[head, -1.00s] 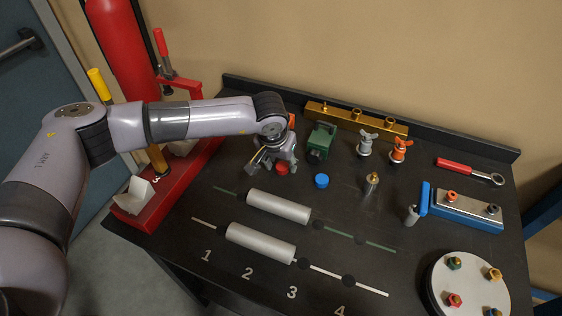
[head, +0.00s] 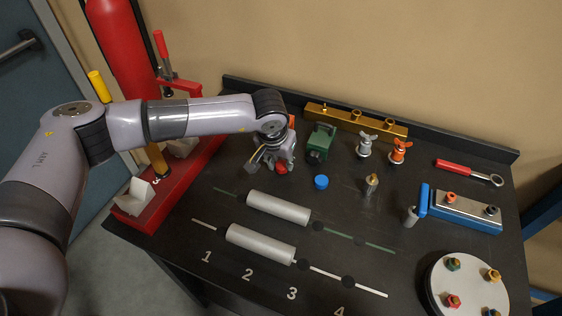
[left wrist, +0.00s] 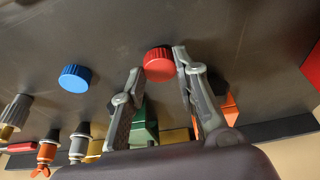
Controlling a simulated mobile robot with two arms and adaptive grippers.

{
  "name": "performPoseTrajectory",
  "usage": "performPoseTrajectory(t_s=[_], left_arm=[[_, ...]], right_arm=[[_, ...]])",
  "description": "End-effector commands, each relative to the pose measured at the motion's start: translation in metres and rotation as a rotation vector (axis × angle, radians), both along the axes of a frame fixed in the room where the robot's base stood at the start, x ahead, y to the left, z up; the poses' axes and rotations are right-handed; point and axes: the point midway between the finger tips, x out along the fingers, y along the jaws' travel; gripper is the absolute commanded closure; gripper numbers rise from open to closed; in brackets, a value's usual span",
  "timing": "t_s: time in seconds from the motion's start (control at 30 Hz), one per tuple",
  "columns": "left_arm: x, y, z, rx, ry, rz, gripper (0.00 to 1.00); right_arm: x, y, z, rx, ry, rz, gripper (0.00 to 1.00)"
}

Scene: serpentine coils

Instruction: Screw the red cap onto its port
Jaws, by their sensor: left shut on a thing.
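The red cap (head: 281,169) is a small ribbed disc on the dark bench. It also shows in the left wrist view (left wrist: 159,64). My left gripper (head: 277,165) points down over it from the left, with its two fingers on either side of the cap and shut on it. The fingers partly hide the cap in the head view. A brass manifold (head: 342,115) with several upright ports stands along the back of the bench. I cannot tell which port belongs to the red cap. My right gripper is not in view.
A blue cap (head: 321,182) lies just right of the gripper. A green block (head: 319,142) stands behind it, close to the fingers. Grey (head: 364,148) and orange (head: 399,151) wing-handled fittings stand farther right. Two grey cylinders (head: 279,207) lie in front.

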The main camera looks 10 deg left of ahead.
Motion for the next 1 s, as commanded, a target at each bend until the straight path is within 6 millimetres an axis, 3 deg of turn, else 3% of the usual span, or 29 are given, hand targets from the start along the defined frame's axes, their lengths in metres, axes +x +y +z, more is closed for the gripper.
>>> performPoseTrajectory(t_s=[0.63, 1.0], left_arm=[[0.0, 0.0, 0.055, -0.001, -0.002, 0.0, 1.0], [0.0, 0.0, 0.06, 0.0, -0.001, 0.0, 1.0]], right_arm=[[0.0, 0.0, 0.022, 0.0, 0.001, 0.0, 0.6], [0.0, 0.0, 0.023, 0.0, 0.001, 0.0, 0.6]])
